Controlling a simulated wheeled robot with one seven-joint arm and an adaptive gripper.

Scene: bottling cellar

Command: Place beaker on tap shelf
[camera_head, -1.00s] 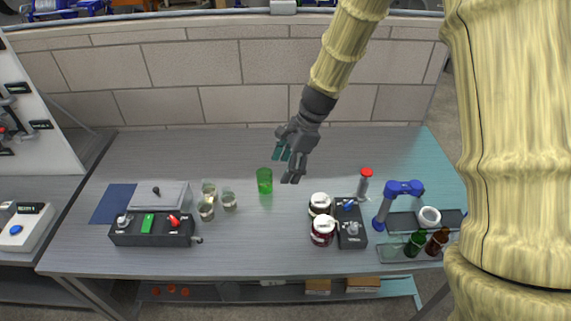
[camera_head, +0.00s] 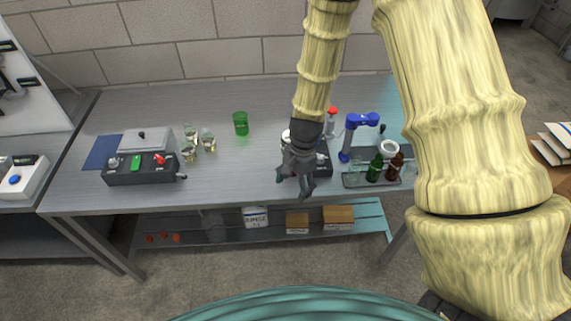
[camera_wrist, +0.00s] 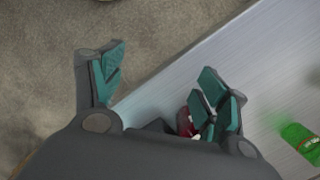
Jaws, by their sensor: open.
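A green see-through beaker (camera_head: 241,123) stands upright on the grey workbench, left of my gripper and farther back. A green object that looks like it shows at the right edge of the wrist view (camera_wrist: 302,140). At the bench's right stands a blue tap stand (camera_head: 360,128) beside a dark low shelf (camera_head: 372,182) with a green and a brown bottle; I cannot tell if this is the tap shelf. My gripper (camera_head: 294,184) is open and empty near the bench's front edge. Its fingers are spread in the wrist view (camera_wrist: 160,75), partly over floor.
Several small clear glasses (camera_head: 208,140) stand left of the beaker, by a dark control box (camera_head: 140,170). Jars behind my gripper are mostly hidden. A red-capped bottle (camera_head: 331,122) stands behind. A lower shelf (camera_head: 370,215) holds boxes.

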